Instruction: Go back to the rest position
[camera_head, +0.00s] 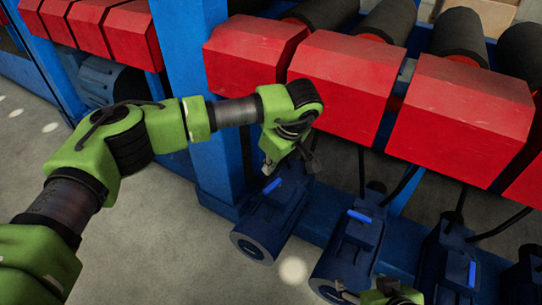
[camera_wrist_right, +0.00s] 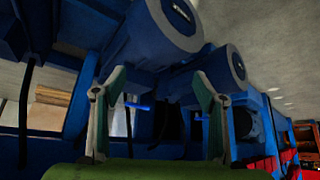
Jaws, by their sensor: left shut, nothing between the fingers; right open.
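My left arm reaches in from the left in the head view. Its gripper (camera_head: 284,168) is shut and empty, in front of a blue motor (camera_head: 272,215) below the red covers. My right gripper (camera_head: 372,291) shows only partly at the bottom edge of the head view, near another blue motor (camera_head: 350,245). In the right wrist view its two fingers stand apart, so the right gripper (camera_wrist_right: 160,82) is open. Nothing is between the fingers; blue motors show behind them. Whether the fingers touch a motor cannot be told.
Red box-shaped covers (camera_head: 340,80) line the machine above the motors, with black rollers (camera_head: 458,35) behind. A blue post (camera_head: 190,60) stands behind my left arm. Black cables hang between covers and motors. Grey floor (camera_head: 180,240) is open at the lower left.

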